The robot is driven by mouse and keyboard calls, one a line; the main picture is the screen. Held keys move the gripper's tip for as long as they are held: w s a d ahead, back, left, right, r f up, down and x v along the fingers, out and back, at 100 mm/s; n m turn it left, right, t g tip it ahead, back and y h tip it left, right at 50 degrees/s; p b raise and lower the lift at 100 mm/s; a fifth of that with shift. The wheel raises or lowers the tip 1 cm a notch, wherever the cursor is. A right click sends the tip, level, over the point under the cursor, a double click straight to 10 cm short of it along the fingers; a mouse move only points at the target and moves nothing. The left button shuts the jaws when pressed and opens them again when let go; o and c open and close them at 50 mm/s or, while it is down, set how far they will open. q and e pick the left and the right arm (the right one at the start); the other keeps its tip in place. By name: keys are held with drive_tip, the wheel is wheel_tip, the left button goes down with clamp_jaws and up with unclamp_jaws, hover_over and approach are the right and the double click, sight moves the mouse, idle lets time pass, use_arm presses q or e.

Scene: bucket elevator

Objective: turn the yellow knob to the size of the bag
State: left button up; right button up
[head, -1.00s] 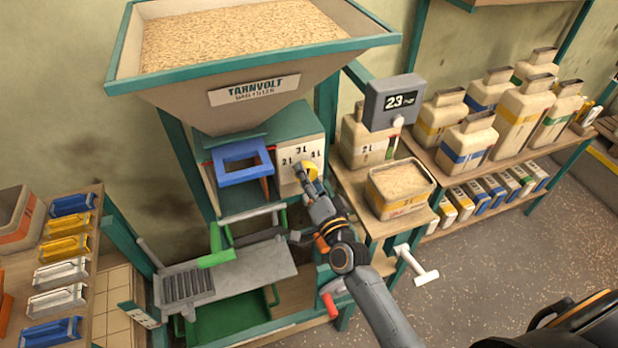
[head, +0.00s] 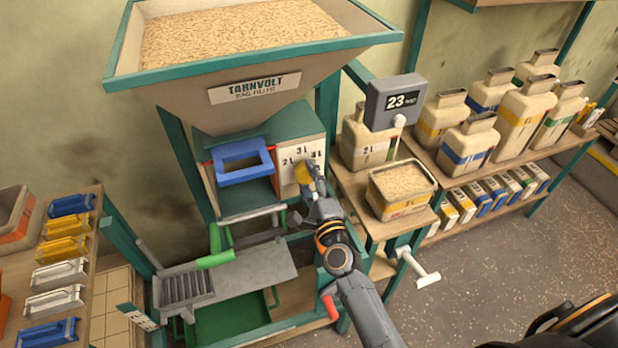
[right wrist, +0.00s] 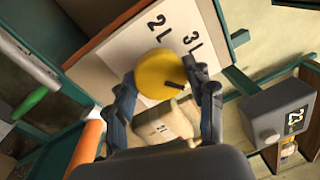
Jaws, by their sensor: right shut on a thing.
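The yellow knob (head: 304,173) is on the pale panel (head: 289,182) of the filling machine. The panel carries 2 L, 3 L and a third mark at right, probably 4 L. My right gripper (right wrist: 165,92) has its two fingers around the knob (right wrist: 165,76). A dark pointer line on the knob shows in the right wrist view. An open, grain-filled bag (head: 402,189) stands on the small table; its label is too small to read surely. Behind it, a closed bag (head: 362,147) seems marked 2 L. My left gripper is out of view.
A blue frame (head: 242,176) sits left of the panel under the hopper (head: 250,77). A grey display (head: 397,101) reading 23 stands above the small table. Shelves of bags fill the right; coloured trays lie at left.

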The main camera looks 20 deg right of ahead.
drive_tip(key=shift+m, duration=0.6)
drive_tip(key=o, duration=1.2)
drive_tip(key=shift+c, duration=0.2)
drive_tip(key=shift+s, duration=0.2)
drive_tip(key=s, duration=1.1)
drive_tip(key=shift+s+f, duration=0.3)
drive_tip(key=shift+f, duration=0.1)
